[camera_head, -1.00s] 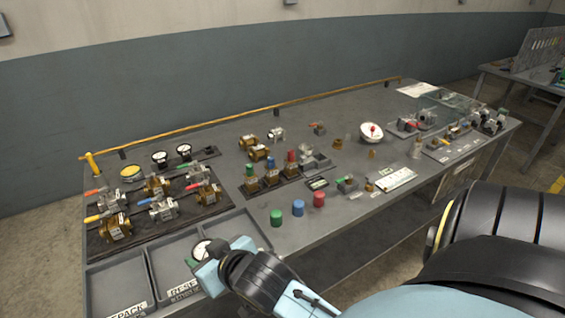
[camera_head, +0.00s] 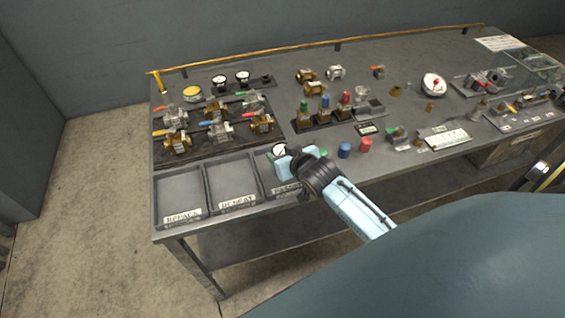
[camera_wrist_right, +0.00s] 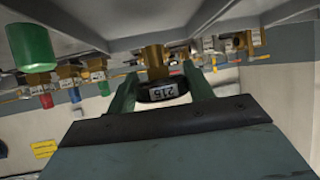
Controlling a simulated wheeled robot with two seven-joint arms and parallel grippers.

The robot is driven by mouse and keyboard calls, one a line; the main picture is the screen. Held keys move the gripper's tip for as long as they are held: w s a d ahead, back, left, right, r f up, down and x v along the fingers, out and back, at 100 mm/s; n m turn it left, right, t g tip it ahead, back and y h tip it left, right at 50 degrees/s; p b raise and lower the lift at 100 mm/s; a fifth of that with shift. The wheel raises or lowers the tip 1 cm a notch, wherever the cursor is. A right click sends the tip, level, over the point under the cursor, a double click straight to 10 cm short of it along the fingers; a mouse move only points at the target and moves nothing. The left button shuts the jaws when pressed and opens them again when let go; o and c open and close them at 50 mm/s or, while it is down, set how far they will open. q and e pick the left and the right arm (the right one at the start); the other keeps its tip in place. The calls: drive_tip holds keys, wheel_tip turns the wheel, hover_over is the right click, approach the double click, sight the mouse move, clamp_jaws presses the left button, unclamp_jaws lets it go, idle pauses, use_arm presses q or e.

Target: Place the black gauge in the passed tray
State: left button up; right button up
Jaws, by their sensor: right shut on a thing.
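My right gripper (camera_head: 284,160) is shut on the black gauge (camera_head: 279,150), whose white dial shows between the fingers. The right wrist view shows the gripper (camera_wrist_right: 160,85) with the gauge's black body (camera_wrist_right: 162,92), labelled 215, and its brass stem. In the head view the gauge overlaps the far part of the passed tray (camera_head: 263,170), the rightmost of three grey trays. The arm hides much of that tray and part of its label. Whether the gauge touches the tray floor cannot be told. My left gripper is not in view.
The reseat tray (camera_head: 208,185) and repack tray (camera_head: 157,200) are empty, to the left. A mat with several valves (camera_head: 175,140) lies behind them. Green, blue (camera_head: 344,150) and red (camera_head: 366,145) caps stand right of the gripper. Two more gauges (camera_head: 242,77) stand at the back.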

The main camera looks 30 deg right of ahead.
drive_tip(key=shift+f+b, duration=0.3)
drive_tip(key=shift+f, duration=1.6)
drive_tip(key=shift+f, duration=0.15)
drive_tip(key=o, duration=1.1)
drive_tip(key=shift+c, duration=0.2)
drive_tip(key=shift+s+r, duration=0.1)
drive_tip(key=shift+r, duration=0.1)
drive_tip(key=p+v, duration=0.1)
drive_tip(key=v, duration=1)
drive_tip(key=shift+s, duration=0.4)
drive_tip(key=shift+a+r, duration=0.1)
drive_tip(key=shift+r, duration=0.05)
